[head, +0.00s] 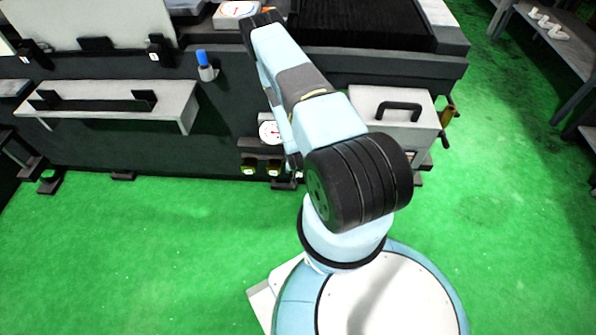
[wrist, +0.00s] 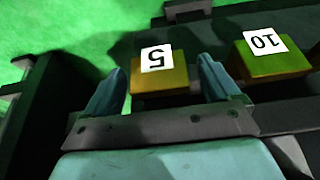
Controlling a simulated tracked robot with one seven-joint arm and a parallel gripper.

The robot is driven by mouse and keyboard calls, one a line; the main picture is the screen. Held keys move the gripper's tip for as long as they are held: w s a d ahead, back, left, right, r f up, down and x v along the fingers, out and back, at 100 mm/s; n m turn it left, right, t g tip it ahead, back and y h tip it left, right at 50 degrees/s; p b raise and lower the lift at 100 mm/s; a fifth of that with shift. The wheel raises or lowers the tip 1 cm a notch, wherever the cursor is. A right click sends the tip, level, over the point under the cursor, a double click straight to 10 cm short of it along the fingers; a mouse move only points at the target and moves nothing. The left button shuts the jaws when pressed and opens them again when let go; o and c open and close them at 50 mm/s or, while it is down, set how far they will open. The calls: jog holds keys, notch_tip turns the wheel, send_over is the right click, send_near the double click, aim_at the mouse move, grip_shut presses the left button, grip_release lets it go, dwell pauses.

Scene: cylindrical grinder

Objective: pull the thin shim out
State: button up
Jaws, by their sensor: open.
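In the wrist view a yellow block marked 5 (wrist: 160,76) sits between the two pale blue fingers of my gripper (wrist: 163,68). The fingers are open, one on each side of it, and I see no clear contact. In the head view small yellow tagged blocks (head: 249,168) sit in a row low on the machine front. Which of them is the thin shim is not clear from their visible thickness. My arm hides most of the gripper in the head view.
Above the row are a dial gauge (head: 269,132) and the dark machine front (head: 110,155). A grey box with a black handle (head: 392,118) stands to the right. A pale shelf (head: 110,104) juts out at left. The green floor (head: 140,250) in front is clear.

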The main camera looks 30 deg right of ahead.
jog(key=v, duration=1.3)
jog(key=shift+a, duration=0.15)
jog(key=shift+s, duration=0.1)
jog(key=w+a+r+n, duration=0.1)
jog(key=w+r, duration=0.4)
jog(key=r, duration=0.4)
jog(key=w+a+r, duration=0.2)
jog(key=w+r, duration=0.2)
jog(key=r, duration=0.5)
jog(key=a+r+n+t+y, duration=0.1)
jog(key=a+r, duration=0.1)
jog(key=r, duration=0.9)
jog(key=a+r+n+y, duration=0.1)
jog(key=a+r, duration=0.1)
jog(key=r, duration=0.9)
jog(key=s+a+r+n, duration=0.1)
jog(key=s+a+r, duration=0.1)
jog(key=s+r, duration=0.5)
jog(key=s+a+r+n, duration=0.1)
jog(key=s+a+r, duration=0.15)
jog(key=r, duration=0.95)
jog(key=s+a+r+n, duration=0.1)
jog(key=s+r, duration=0.3)
jog(key=s, duration=0.4)
jog(key=s+r+t, duration=0.1)
jog(key=s+r, duration=0.3)
jog(key=s, duration=0.5)
jog(key=shift+a+r+n, duration=0.35)
jog(key=shift+r+n, duration=0.05)
